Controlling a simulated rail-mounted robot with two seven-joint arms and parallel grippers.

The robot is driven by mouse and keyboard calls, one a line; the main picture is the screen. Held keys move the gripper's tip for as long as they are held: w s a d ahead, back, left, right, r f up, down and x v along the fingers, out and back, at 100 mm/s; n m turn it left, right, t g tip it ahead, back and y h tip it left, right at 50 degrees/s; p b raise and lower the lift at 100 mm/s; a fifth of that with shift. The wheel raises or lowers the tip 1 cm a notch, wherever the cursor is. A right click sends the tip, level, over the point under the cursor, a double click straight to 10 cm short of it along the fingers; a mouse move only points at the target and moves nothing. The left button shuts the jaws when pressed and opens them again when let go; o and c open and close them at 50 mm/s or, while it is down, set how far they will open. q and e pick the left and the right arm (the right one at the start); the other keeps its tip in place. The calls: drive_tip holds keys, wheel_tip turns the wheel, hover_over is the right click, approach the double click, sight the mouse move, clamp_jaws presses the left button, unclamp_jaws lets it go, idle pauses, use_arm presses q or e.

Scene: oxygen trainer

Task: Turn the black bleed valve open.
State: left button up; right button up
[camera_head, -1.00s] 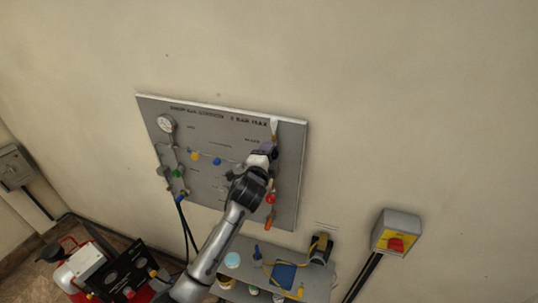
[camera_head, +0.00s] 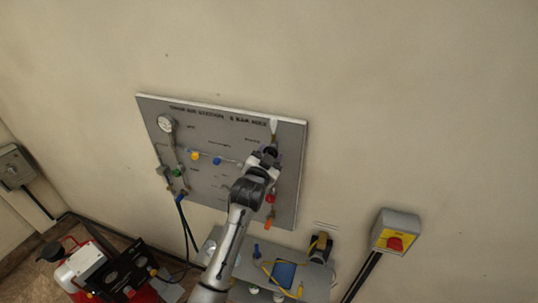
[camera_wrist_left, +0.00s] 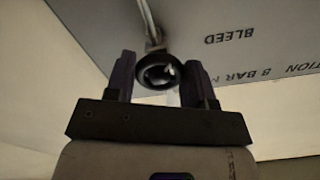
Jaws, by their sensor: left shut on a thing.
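The grey wall panel (camera_head: 225,185) carries the pipework and valves. My left gripper (camera_head: 265,152) is at the panel's upper right, in front of the bleed valve spot. In the left wrist view the black bleed valve (camera_wrist_left: 158,71) shows as a round black knob on a metal pipe, beside the printed word BLEED. The two dark fingers of the left gripper (camera_wrist_left: 162,78) stand on either side of the knob and are shut on it. In the head view the gripper and wrist hide most of the knob. My right gripper is not in view.
A blue knob (camera_head: 217,161), a yellow knob (camera_head: 195,156) and a red knob (camera_head: 270,198) sit on the panel near my arm. A gauge (camera_head: 166,124) is at its upper left. A shelf (camera_head: 245,262) with small items is below. A switch box (camera_head: 396,232) is at right.

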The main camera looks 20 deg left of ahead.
use_arm(q)
drive_tip(key=n+p, duration=0.1)
drive_tip(key=n, duration=0.6)
drive_tip(key=shift+d+n, duration=0.1)
drive_tip(key=shift+n, duration=0.5)
drive_tip(key=o, duration=0.9)
drive_tip(key=shift+s, duration=0.15)
